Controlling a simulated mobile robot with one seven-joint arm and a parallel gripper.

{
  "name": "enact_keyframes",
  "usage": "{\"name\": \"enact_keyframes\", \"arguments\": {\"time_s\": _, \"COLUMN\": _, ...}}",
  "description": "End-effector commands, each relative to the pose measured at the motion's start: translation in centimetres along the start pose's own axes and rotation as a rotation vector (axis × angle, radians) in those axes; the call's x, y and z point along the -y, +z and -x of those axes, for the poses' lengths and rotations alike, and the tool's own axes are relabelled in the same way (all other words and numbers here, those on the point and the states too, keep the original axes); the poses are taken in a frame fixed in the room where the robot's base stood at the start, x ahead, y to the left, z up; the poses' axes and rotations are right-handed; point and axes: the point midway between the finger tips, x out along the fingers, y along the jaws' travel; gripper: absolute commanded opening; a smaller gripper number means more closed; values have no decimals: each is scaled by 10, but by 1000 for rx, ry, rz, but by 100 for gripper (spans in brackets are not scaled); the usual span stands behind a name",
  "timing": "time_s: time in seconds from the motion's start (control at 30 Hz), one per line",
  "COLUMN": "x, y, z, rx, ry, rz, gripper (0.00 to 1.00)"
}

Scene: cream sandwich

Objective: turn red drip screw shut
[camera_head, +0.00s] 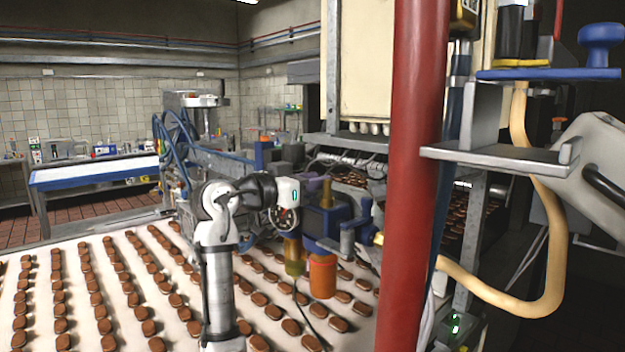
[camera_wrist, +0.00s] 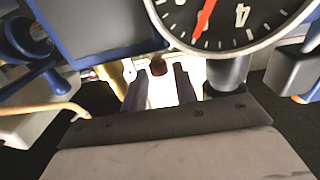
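No part shows clearly enough to be named the red drip screw. In the wrist view a small reddish-brown piece (camera_wrist: 158,66) shows beyond my gripper (camera_wrist: 160,90); I cannot tell whether it is the screw or a biscuit on the belt. My two fingers stand apart with a bright gap between them and nothing visibly held. In the head view my arm reaches to the blue depositor unit (camera_head: 322,222), with the white hand beside it. A round gauge (camera_head: 284,218) sits just below the hand. It also shows large in the wrist view (camera_wrist: 232,20), with a red needle.
An orange cylinder (camera_head: 322,276) and an olive one (camera_head: 294,256) hang under the unit. The white belt (camera_head: 180,335) carries rows of brown biscuits. A thick red post (camera_head: 408,180) stands in front on the right. A cream hose (camera_head: 500,298) curves beyond it.

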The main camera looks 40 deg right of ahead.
Motion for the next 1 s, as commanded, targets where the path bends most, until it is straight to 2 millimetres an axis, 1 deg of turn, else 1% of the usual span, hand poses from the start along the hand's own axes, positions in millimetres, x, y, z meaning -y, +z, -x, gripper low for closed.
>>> {"name": "enact_keyframes", "arguments": {"time_s": 0.03, "x": 0, "y": 0, "z": 0, "rx": 0, "ry": 0, "rz": 0, "gripper": 24}}
{"name": "enact_keyframes", "arguments": {"time_s": 0.2, "x": 0, "y": 0, "z": 0, "rx": 0, "ry": 0, "rz": 0, "gripper": 1}}
{"name": "enact_keyframes", "arguments": {"time_s": 0.23, "x": 0, "y": 0, "z": 0, "rx": 0, "ry": 0, "rz": 0, "gripper": 0}}
{"name": "enact_keyframes", "arguments": {"time_s": 0.43, "x": 0, "y": -1, "z": 0, "rx": -1, "ry": 15, "rz": 0, "gripper": 0}}
{"name": "enact_keyframes", "arguments": {"time_s": 0.57, "x": 2, "y": -1, "z": 0, "rx": -1, "ry": 57, "rz": 1, "gripper": 0}}
{"name": "enact_keyframes", "arguments": {"time_s": 1.0, "x": 9, "y": -2, "z": -1, "rx": -2, "ry": 350, "rz": 3, "gripper": 0}}
